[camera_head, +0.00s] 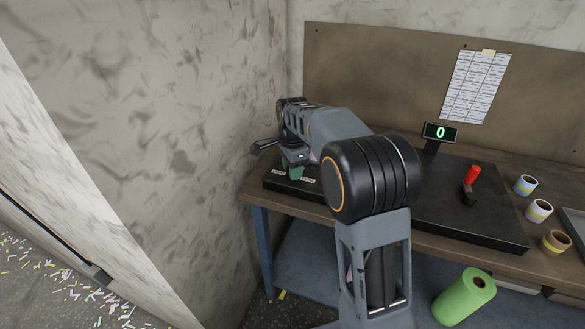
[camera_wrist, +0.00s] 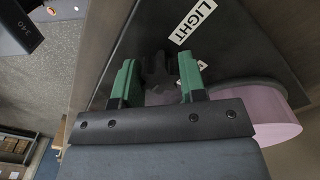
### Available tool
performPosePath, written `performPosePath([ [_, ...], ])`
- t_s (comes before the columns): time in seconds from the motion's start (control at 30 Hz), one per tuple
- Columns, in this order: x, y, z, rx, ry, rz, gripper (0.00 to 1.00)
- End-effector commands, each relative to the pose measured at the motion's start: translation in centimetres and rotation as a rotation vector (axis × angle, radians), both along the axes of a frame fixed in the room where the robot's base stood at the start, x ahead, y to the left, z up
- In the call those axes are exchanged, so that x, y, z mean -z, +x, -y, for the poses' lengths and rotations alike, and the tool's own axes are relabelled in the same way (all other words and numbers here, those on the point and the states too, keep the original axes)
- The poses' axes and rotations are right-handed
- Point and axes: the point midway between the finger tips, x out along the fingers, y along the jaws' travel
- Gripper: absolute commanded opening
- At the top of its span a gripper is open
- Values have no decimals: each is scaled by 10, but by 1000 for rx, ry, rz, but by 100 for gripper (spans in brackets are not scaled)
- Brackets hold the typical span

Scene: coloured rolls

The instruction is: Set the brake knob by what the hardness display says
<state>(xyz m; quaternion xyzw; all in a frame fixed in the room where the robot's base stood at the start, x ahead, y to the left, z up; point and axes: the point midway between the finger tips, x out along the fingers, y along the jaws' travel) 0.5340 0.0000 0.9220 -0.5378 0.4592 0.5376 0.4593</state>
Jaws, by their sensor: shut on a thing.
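The hardness display (camera_head: 440,132) stands at the back of the black machine base and reads a green 0. The brake knob (camera_wrist: 157,68) is black and lobed, and shows in the wrist view between the two green fingers. My gripper (camera_wrist: 158,82) is shut on it; it also shows in the head view (camera_head: 293,168) at the left end of the base. A white LIGHT label (camera_wrist: 193,22) lies beside the knob. A second label (camera_wrist: 190,62) is mostly hidden by a finger. In the head view my arm hides the knob and the middle of the base.
A lilac roll (camera_wrist: 265,125) is close to my gripper at the right. A red-handled lever (camera_head: 471,178) stands on the base's right side. Small tape rolls (camera_head: 539,210) stand right of it; a green roll (camera_head: 465,297) is in front. A paper chart (camera_head: 476,87) hangs behind. A wall (camera_head: 190,120) is at left.

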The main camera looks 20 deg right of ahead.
Motion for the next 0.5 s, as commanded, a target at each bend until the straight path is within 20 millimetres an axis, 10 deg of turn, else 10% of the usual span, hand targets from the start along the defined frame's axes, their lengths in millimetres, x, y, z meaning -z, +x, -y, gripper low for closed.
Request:
performPosePath([
  [0.5,-1,0,0,-82,0,-2,15],
])
